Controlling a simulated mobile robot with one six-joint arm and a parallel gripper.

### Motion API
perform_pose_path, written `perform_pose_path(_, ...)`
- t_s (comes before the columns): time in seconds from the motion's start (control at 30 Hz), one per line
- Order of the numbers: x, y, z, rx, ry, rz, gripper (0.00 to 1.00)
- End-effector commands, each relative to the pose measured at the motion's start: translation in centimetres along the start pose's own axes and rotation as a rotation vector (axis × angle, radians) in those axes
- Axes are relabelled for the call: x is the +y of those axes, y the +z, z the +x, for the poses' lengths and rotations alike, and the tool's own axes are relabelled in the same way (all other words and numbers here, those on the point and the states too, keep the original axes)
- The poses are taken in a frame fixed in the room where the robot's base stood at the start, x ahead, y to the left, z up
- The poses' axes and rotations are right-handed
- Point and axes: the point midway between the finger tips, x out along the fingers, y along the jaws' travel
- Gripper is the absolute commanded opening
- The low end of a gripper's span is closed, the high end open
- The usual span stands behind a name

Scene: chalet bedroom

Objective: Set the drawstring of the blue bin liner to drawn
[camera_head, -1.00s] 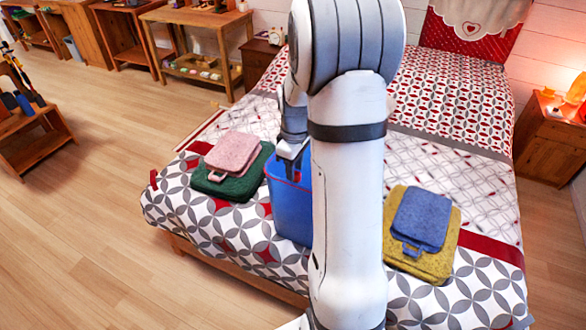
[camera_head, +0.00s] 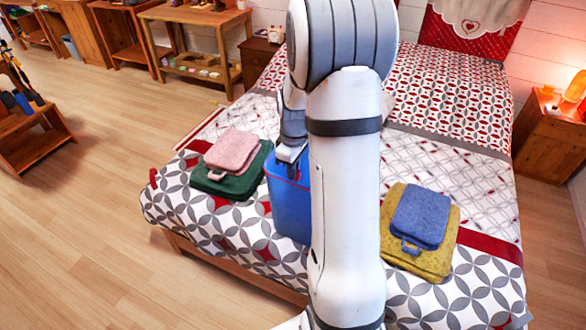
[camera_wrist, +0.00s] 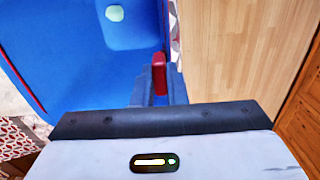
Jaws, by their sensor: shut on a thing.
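The blue bin liner (camera_head: 290,208) stands open at the top near the foot of the bed, partly hidden behind my arm. In the wrist view the open liner (camera_wrist: 75,65) fills the upper left, with a red line along its rim. A small red piece (camera_wrist: 159,72), seemingly part of the drawstring, sits at the rim between my dark fingers. My gripper (camera_head: 291,170) is at the liner's rim, and in the wrist view my gripper (camera_wrist: 158,88) is shut on that red piece.
A pale oval thing (camera_wrist: 115,13) shows inside the liner.

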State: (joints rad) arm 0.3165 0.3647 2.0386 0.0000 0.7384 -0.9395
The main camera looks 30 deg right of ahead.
Motion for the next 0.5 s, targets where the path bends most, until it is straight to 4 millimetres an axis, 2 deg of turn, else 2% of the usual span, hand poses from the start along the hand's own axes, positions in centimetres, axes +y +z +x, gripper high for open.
perform_pose_path(0.3, 0.0, 0.0, -0.2, 0.001, 0.001, -0.001, 0.00)
perform_pose_path(0.37, 0.0, -0.1, -0.8, 0.001, 0.002, -0.001, 0.00)
perform_pose_path(0.5, 0.0, -0.1, -3.3, 0.002, 0.003, -0.001, 0.00)
